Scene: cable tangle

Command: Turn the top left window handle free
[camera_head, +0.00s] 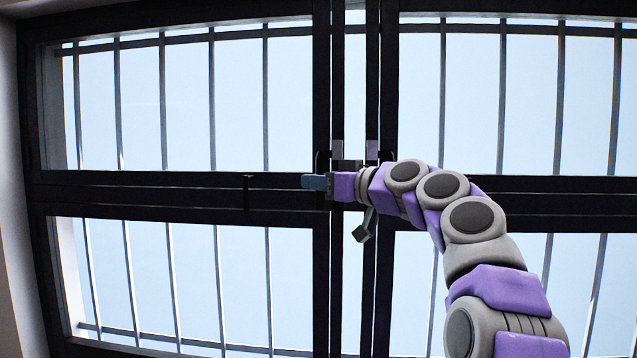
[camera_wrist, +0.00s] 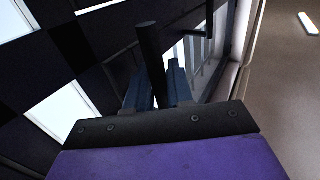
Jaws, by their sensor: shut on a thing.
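The top left window (camera_head: 165,105) is a pale pane in a dark frame, closed as far as I can tell. My gripper (camera_head: 312,182) has blue-grey fingers and reaches left across the central posts, at the crossbar below that window's lower right corner. In the wrist view my gripper (camera_wrist: 158,92) has its two fingers on either side of a dark bar-shaped handle (camera_wrist: 150,50), shut on it. The held handle is mostly hidden by the fingers and wrist in the head view, so its exact angle is unclear there.
Another small dark handle (camera_head: 247,192) sits on the crossbar left of my gripper. Vertical bars (camera_head: 212,100) stand behind the panes. Dark central posts (camera_head: 322,80) run close beside my wrist. A pale wall (camera_head: 8,180) is at the far left.

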